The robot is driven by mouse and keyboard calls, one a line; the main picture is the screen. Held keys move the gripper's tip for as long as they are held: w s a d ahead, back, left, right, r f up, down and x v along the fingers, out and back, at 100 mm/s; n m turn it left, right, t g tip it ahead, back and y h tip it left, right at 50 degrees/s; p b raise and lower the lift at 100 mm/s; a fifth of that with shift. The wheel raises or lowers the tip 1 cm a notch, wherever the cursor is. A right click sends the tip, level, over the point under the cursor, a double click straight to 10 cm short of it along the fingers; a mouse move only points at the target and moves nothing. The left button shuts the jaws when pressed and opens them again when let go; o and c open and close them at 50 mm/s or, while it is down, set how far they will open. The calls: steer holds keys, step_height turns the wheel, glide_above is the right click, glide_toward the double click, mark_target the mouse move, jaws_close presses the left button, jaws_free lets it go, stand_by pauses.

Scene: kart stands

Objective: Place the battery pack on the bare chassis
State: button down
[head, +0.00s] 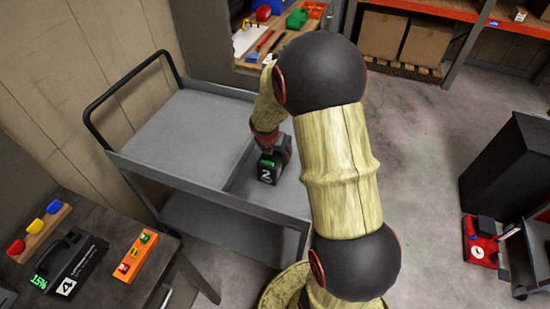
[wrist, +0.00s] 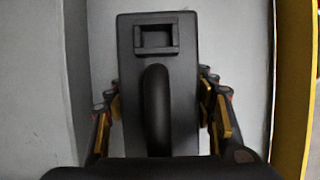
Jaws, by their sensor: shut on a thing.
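My gripper (head: 278,148) is shut on a black battery pack (head: 267,173) with a white "2" and a small green display. In the wrist view the battery pack (wrist: 183,100) stands between my fingers, with its handle and a square recess on top. It is in or over the right-hand section of the grey cart (head: 165,140); whether it touches the cart floor I cannot tell. My arm hides part of the cart's right side. I cannot make out a bare chassis in either view.
Another battery pack (head: 72,262), marked "4", sits on a dark table at lower left beside an orange block (head: 135,257). The cart's left section is empty. A workbench and orange shelving (head: 470,15) stand behind. A red device (head: 480,243) is on the floor at right.

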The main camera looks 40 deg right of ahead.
steer(key=shift+w+r, duration=0.1)
steer(key=shift+r, duration=0.1)
